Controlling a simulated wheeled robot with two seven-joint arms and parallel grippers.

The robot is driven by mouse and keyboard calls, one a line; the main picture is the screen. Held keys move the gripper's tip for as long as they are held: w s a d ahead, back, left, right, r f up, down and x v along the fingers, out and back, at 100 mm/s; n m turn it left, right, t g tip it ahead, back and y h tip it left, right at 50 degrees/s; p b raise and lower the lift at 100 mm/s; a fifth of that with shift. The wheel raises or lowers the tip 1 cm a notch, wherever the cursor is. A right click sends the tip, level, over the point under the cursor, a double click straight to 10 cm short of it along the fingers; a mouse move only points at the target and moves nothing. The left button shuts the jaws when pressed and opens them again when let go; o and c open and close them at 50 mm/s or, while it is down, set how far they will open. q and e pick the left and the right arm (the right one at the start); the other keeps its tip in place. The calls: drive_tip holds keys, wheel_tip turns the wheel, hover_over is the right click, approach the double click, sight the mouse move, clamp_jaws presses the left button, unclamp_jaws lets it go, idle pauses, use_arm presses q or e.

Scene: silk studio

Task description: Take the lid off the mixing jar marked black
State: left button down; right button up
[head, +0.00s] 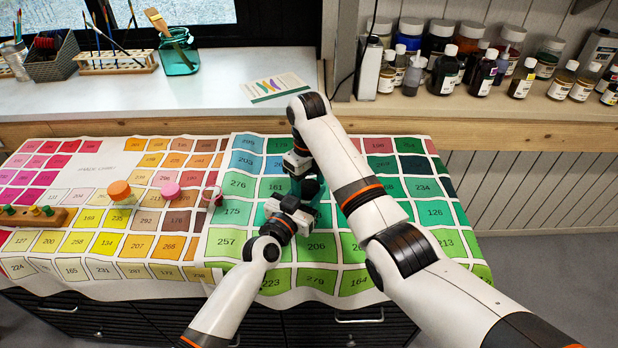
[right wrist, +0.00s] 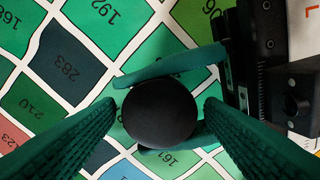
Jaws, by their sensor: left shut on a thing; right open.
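The mixing jar marked black shows its round black lid (right wrist: 160,113) from above in the right wrist view. In the head view the lid (head: 310,187) sits between both grippers on the green side of the chart; the jar's body and marking are hidden. My left gripper (head: 303,200) comes in low and is shut on the jar, its green fingers on two sides just below the lid. My right gripper (right wrist: 160,125) is open above the jar, one finger on each side of the lid, with gaps between.
Jars with orange (head: 119,190) and pink (head: 170,191) lids and a small reddish jar (head: 212,196) stand left on the chart cloth (head: 100,168). A wooden peg rack (head: 35,217) lies far left. Bottles (head: 443,70) line the back right shelf.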

drive_tip(key=shift+c, duration=0.3)
drive_tip(key=c, duration=0.9)
drive_tip(key=n, duration=0.4)
drive_tip(key=shift+c, duration=0.2)
drive_tip(key=o, duration=1.1)
drive_tip(key=shift+r, duration=2.3)
